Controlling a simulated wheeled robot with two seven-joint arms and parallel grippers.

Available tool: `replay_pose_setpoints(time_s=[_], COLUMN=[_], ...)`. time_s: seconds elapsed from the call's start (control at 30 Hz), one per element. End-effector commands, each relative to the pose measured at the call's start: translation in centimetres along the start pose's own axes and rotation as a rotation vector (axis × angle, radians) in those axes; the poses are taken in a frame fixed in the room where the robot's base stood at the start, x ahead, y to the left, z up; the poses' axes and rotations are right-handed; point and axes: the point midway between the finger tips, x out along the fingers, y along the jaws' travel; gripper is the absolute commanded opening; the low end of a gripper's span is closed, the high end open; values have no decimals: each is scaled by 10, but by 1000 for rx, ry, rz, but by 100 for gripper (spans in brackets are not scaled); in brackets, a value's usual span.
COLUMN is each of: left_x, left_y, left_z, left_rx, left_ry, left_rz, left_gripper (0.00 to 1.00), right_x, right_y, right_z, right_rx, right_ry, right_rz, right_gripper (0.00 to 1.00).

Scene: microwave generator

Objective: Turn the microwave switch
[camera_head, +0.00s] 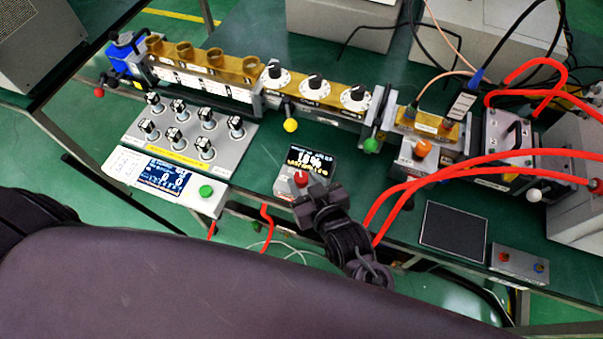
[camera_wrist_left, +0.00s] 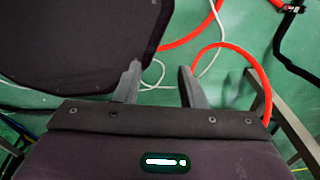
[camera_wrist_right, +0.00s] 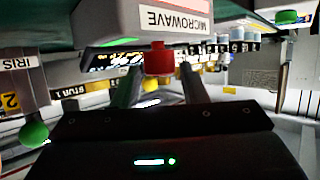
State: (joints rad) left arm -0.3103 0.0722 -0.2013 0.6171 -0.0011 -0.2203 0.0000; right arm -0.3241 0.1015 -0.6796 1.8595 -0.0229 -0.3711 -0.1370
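A small grey box (camera_head: 292,190) with a lit display stands on the green bench in the head view. A red knob (camera_head: 301,179) is on its front part. In the right wrist view the red knob (camera_wrist_right: 158,58) is close, under a grey housing (camera_wrist_right: 150,20) labelled MICROWAVE. My right gripper (camera_head: 309,194) is at the knob. Its fingers are apart, one on each side of the knob, with gaps visible; I cannot tell how deep the knob sits between them. My left gripper (camera_wrist_left: 159,78) is open and empty, above the floor, away from the box.
Brass waveguide parts (camera_head: 310,88) run behind. Red hoses (camera_head: 440,172) cross on the right. A dark flat panel (camera_head: 454,232) lies at the right front.

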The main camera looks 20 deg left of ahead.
Motion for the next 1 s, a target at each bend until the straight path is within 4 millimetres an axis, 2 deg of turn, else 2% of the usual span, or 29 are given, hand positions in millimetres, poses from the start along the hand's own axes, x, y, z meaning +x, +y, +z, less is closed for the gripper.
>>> replay_pose_setpoints(time_s=[0.07,0.2,0.47,0.7,1.0], left_x=[-1,-2,-2,-2,-4], left_y=[7,1,-10,-10,-10], left_z=[4,1,-15,-15,-10], left_rx=[2,4,2,0,0], left_ry=[-7,-3,20,21,13], left_rz=[8,1,-13,-13,-12], left_gripper=[36,36,36,36,36], right_x=[9,17,19,18,18], right_y=[0,0,0,0,1], right_z=[-1,0,0,1,0], right_rx=[0,0,0,0,-14], right_ry=[1,-1,-1,-1,-1], right_rz=[0,0,0,0,-29], right_gripper=[39,39,39,9,7])
